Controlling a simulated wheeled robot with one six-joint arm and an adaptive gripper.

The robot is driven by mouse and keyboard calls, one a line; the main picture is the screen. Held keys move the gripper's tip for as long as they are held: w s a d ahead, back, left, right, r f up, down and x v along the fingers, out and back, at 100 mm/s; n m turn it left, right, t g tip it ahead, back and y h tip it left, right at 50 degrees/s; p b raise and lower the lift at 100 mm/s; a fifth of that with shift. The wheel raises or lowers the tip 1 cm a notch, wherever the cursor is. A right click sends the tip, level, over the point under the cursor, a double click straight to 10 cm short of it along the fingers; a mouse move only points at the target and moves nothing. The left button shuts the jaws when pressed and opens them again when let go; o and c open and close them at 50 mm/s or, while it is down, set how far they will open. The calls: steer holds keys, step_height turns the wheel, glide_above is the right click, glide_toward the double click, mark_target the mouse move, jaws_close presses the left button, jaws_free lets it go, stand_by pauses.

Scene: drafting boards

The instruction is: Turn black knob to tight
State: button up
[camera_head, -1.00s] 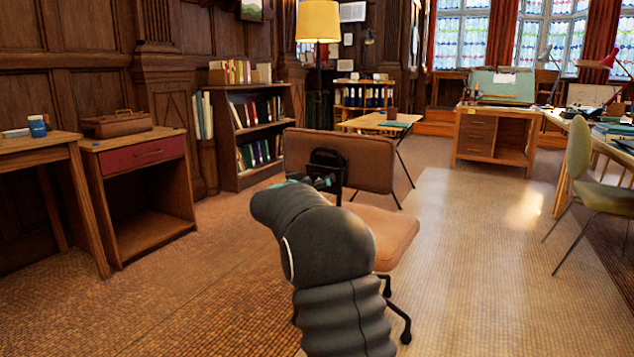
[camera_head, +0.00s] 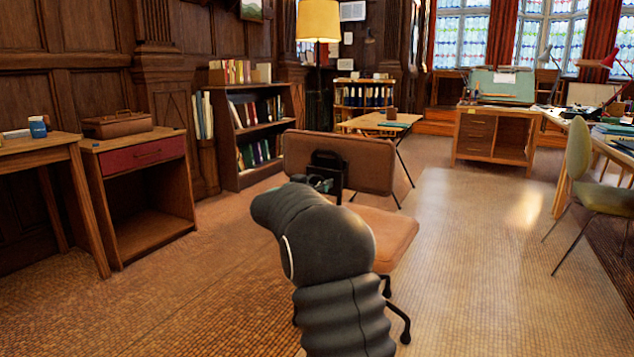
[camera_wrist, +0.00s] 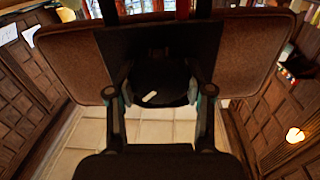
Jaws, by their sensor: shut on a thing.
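The black knob (camera_wrist: 158,82) is on the back of a brown chair's backrest (camera_wrist: 70,65), on a black bracket (camera_wrist: 112,42). It is round with a short white mark tilted up to the right. My gripper (camera_wrist: 160,93) has a finger on each side of the knob and is shut on it. In the head view, my gripper (camera_head: 320,182) is at the black bracket behind the backrest (camera_head: 365,163), mostly hidden by my arm. The knob cannot be made out there, and no tight marking is legible.
The chair's seat (camera_head: 385,232) and legs are right of my arm. A wooden cabinet (camera_head: 150,200) and a bookcase (camera_head: 225,135) stand to the left. A desk (camera_head: 495,135) is at the back right.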

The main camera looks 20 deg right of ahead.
steer(key=m, duration=0.3)
steer(key=m+b, duration=0.1)
steer(key=m, duration=0.2)
steer(key=shift+s+d+f, duration=0.1)
steer(key=shift+s+d, duration=0.05)
steer(key=m+b, duration=0.1)
steer(key=m, duration=0.3)
steer(key=m+b, duration=0.2)
steer(key=m, duration=0.1)
steer(key=shift+s+f+m, duration=0.1)
steer(key=shift+m, duration=0.3)
steer(key=m, duration=0.6)
steer(key=shift+d, duration=0.1)
steer(key=m, duration=0.6)
steer(key=shift+f+m+b, duration=0.15)
steer(key=shift+m+b, duration=0.15)
steer(key=o, duration=1.2)
steer(key=shift+c, duration=0.2)
steer(key=shift+f, duration=0.1)
